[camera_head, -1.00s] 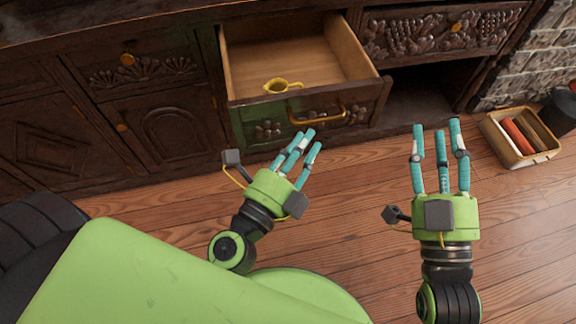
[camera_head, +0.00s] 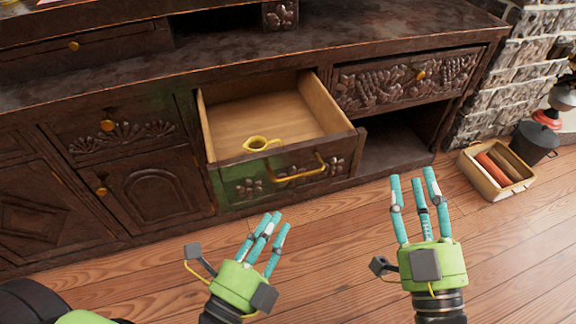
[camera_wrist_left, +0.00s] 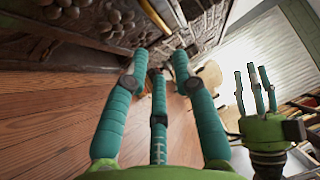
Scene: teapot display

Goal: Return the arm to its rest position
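My left gripper (camera_head: 264,242) is in the lower middle of the head view, in front of the open drawer (camera_head: 334,163) and apart from it. Its teal fingers are spread and empty. In the left wrist view its fingers (camera_wrist_left: 160,75) are also apart with nothing between them. My right gripper (camera_head: 415,192) is to the right, fingers spread and empty, above the wooden floor. It also shows at the right of the left wrist view (camera_wrist_left: 256,85). A small yellow cup-like thing (camera_head: 257,145) with a handle lies inside the open drawer.
The dark carved cabinet (camera_head: 150,205) spans the back. The drawer's brass handle (camera_head: 303,173) faces my grippers. A box (camera_head: 489,184) with orange and brown items stands on the floor at right, near a dark bucket (camera_head: 535,143) and stone wall. The wooden floor (camera_head: 340,260) between the grippers is clear.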

